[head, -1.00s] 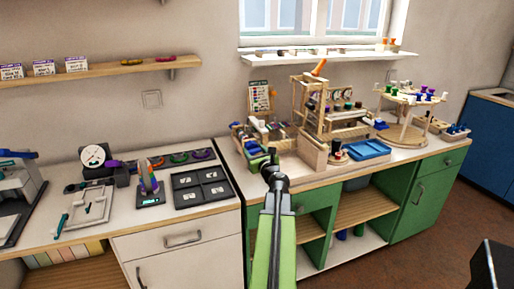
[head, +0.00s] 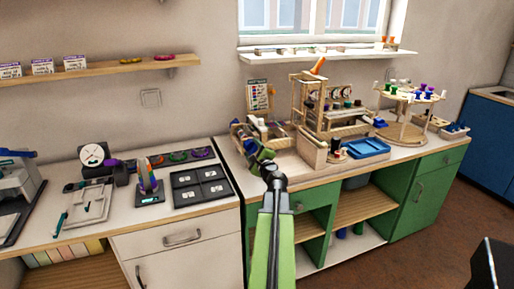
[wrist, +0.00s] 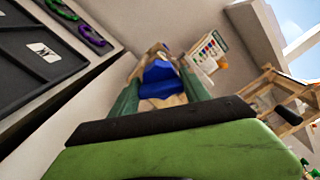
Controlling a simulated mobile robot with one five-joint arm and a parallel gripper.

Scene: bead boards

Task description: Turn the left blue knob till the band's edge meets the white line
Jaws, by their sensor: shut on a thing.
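My gripper (head: 262,153) is at the left end of the wooden bead boards on the green-fronted counter. In the wrist view its two dark green fingers (wrist: 161,92) stand on either side of a blue knob (wrist: 160,72) and are shut on it. Pale wood shows around and behind the knob. The band's edge and the white line cannot be made out in either view.
A wooden rack (head: 297,95) and a blue tray (head: 366,148) stand to the right of my gripper. A colour chart (head: 259,95) stands behind it. A black compartment tray (head: 201,187) lies on the white counter to the left.

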